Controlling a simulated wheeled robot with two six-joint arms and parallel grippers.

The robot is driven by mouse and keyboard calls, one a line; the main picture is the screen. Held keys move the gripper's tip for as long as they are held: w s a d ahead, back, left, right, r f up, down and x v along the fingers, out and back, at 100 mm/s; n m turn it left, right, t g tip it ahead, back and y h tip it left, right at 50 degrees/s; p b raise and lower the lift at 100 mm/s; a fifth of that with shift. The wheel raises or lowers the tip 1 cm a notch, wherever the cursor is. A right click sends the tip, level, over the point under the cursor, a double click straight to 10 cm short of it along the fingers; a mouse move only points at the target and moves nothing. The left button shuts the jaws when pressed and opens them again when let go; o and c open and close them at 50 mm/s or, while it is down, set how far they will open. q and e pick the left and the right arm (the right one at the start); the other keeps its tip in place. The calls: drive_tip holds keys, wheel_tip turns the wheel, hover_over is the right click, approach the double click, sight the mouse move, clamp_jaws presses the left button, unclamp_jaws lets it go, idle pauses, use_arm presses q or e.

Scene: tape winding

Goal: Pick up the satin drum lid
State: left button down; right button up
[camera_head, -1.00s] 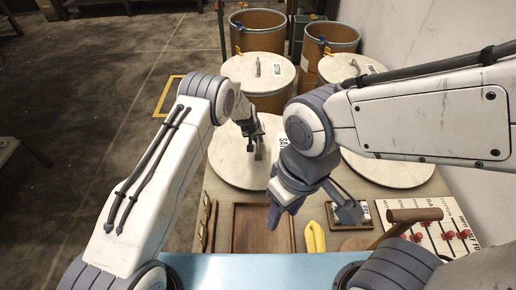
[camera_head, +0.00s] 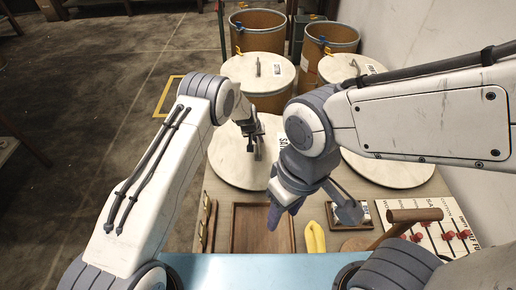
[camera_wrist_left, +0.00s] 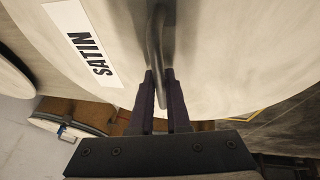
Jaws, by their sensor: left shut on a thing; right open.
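The satin drum lid (camera_head: 228,168) is a large pale round disc at the middle of the head view. Its "SATIN" label (camera_wrist_left: 90,52) reads clearly in the left wrist view, and the right arm partly covers it in the head view. My left gripper (camera_head: 253,143) is over the lid, shut on its upright handle (camera_wrist_left: 160,35). The dark fingers (camera_wrist_left: 160,82) sit on either side of the handle in the left wrist view. The lid looks flat; I cannot tell whether it is clear of its support. My right gripper (camera_head: 311,213) is open and empty, in front of the lid.
A second pale lid (camera_head: 395,172) lies to the right. Lidded and open brown drums (camera_head: 258,22) stand behind. In front are a wooden tray (camera_head: 236,232), a yellow item (camera_head: 315,238), a wooden-handled tool (camera_head: 413,215) and a label board (camera_head: 455,225).

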use_arm(q)
drive_tip(key=shift+w+r+p, duration=0.1)
drive_tip(key=shift+r+p, duration=0.35)
drive_tip(key=shift+r, duration=4.65)
